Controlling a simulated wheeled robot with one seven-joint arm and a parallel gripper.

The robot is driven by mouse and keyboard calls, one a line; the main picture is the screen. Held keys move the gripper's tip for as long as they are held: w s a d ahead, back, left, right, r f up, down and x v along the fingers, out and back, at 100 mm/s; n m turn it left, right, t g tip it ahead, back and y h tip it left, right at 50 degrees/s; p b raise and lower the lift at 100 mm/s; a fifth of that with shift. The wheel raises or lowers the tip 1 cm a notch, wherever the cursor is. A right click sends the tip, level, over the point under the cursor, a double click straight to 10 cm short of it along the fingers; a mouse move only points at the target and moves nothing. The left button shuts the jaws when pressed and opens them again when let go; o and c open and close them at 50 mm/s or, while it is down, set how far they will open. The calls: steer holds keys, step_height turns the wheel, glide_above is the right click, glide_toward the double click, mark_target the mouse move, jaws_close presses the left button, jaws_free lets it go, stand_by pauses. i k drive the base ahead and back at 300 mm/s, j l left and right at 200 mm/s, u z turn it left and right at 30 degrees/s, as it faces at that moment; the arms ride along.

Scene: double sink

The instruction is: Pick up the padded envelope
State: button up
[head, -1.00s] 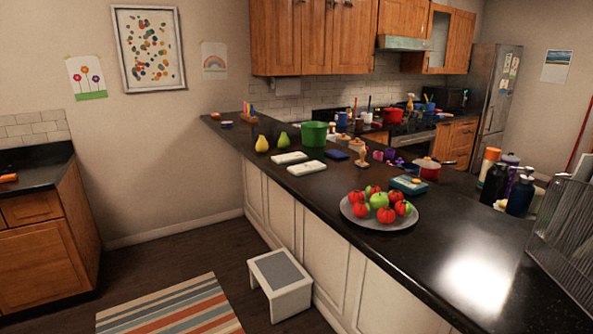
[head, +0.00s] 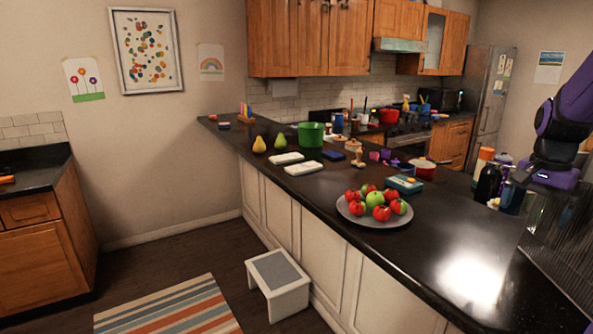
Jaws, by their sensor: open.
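My gripper (head: 541,196) hangs at the right side of the head view, below my purple and black arm. It is open, and its fingers are hard to make out against the dark wire rack. Two flat white items lie side by side on the black counter, a farther one (head: 286,158) and a nearer one (head: 303,168). Either could be the padded envelope, but they are too small to tell. My gripper is far to the right of both and apart from them.
A grey plate (head: 352,214) of apples sits on the counter, with a blue-green box (head: 404,185) behind it. Dark bottles (head: 488,183) are near my arm.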

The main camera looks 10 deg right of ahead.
mark_target(301, 168)
steer(key=i+j, duration=0.25)
steer(key=i, duration=0.2)
steer(key=i+j, duration=0.2)
steer(key=i, duration=0.25)
steer(key=i+j, duration=0.25)
steer(key=i, duration=0.15)
steer(key=i+j, duration=0.25)
steer(key=i, duration=0.2)
